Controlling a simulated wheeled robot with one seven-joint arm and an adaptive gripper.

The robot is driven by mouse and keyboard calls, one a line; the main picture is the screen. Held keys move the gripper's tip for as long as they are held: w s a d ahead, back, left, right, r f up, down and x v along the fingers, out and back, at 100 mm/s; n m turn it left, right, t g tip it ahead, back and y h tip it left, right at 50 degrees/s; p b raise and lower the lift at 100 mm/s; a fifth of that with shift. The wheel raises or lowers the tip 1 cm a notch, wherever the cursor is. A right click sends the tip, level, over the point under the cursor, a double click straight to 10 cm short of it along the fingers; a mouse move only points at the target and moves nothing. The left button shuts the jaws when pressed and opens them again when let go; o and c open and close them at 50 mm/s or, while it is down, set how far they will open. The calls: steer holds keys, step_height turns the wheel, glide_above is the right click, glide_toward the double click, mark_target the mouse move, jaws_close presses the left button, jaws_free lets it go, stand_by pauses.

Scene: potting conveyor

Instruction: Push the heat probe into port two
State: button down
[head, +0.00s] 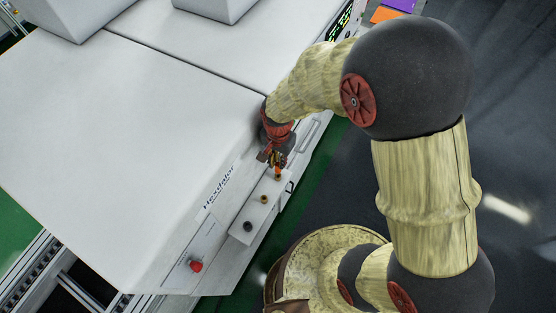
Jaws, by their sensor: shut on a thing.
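My gripper (277,164) is at the front side of the white machine, pointing down at the far end of a small pale port panel (256,213). It is shut on the heat probe, which is small and mostly hidden by the fingers. The panel carries a dark round port (248,227) at its near end and a brass-coloured port (263,199) in its middle. A small orange-brown round part shows right under the fingertips. I cannot tell whether it is a port or the probe's end, or whether they touch. Port numbers are not readable.
The large white machine (120,150) fills the left, with a lettered label and a red button (196,265) on its front side. A metal handle (310,134) is just beyond my gripper. A conveyor frame (45,272) is at lower left. Dark floor lies to the right.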

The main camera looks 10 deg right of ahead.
mark_target(278, 164)
steer(key=shift+f+b, duration=1.3)
steer(key=shift+f, duration=0.6)
steer(key=c, duration=1.7)
jaws_free()
steer(key=shift+r, duration=0.15)
step_height(278, 164, up, 12)
steer(key=shift+f, duration=0.1)
